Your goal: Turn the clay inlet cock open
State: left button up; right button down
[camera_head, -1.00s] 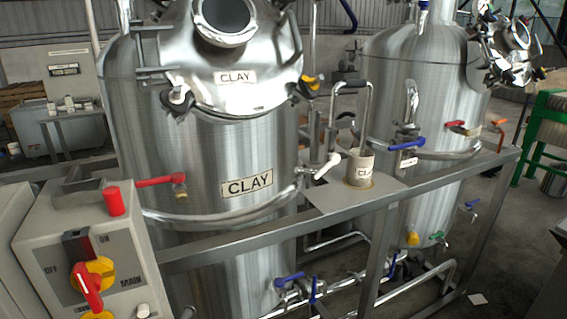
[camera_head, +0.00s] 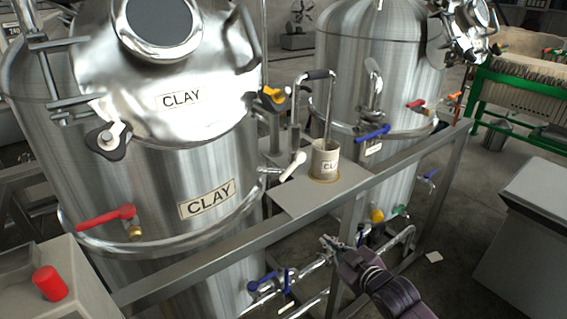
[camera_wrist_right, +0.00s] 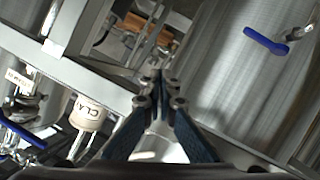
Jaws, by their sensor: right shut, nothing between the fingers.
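The steel tank labelled CLAY (camera_head: 150,165) stands at the left in the head view. A red lever (camera_head: 105,217) sits on its front, and a white-handled cock (camera_head: 290,168) on its right side. Blue-handled valves (camera_head: 262,283) sit on the pipes low beside it. I cannot tell which of these is the clay inlet cock. My right gripper (camera_head: 333,246) is shut and empty, in front of the frame and right of the low blue valves, apparently touching none. The right wrist view shows its fingers together (camera_wrist_right: 158,90). My left gripper is out of view.
A steel frame rail (camera_head: 220,250) crosses in front of the tanks. A CLAY cup (camera_head: 325,158) stands on a small shelf (camera_head: 300,200). A second tank (camera_head: 375,75) stands behind, right. A control box with a red button (camera_head: 50,284) is at lower left. The right-hand floor has free room.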

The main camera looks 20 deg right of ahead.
jog(key=a+r+n+t+y+p, duration=0.15)
jog(key=a+r, duration=0.25)
jog(key=r, duration=1.1)
jog(key=n+t+y, duration=0.1)
jog(key=n+y, duration=0.1)
jog(key=n, duration=0.1)
send_near(290, 170)
jog(key=s+a+r, duration=0.3)
jog(key=s+r, duration=0.1)
jog(key=w+f+p, duration=0.3)
jog(key=w+p, duration=0.1)
jog(key=w, duration=0.6)
jog(key=shift+w+a+f, duration=0.25)
jog(key=shift+w+a, duration=0.05)
jog(key=shift+a, duration=0.1)
